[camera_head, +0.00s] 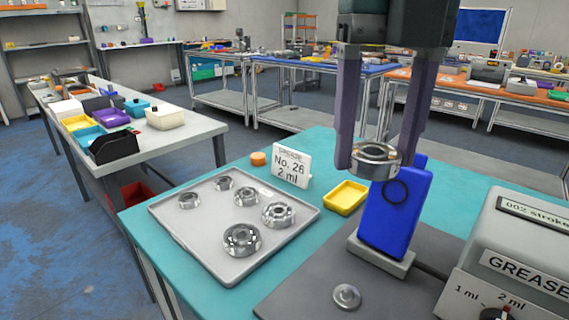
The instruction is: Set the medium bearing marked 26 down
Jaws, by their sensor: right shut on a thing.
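My right gripper (374,160) comes down from the top. It is shut on a metal bearing (375,152), taken to be the medium bearing marked 26; its marking is not readable. The bearing is held flat at the upper left of an upright blue device (397,214) with a dark ring on its face. I cannot tell whether they touch. A light grey tray (180,237) with several other bearings lies left on the teal table. A white sign (291,166) reading "No. 26 2 ml" stands behind the tray. My left gripper is not in view.
A yellow dish (346,198) and an orange round piece (258,159) are on the teal table. A grease machine (515,255) with a 1 ml / 2 ml dial is at right. A small metal disc (347,296) sits on the dark grey plate (300,297). Teal surface between tray and dish is clear.

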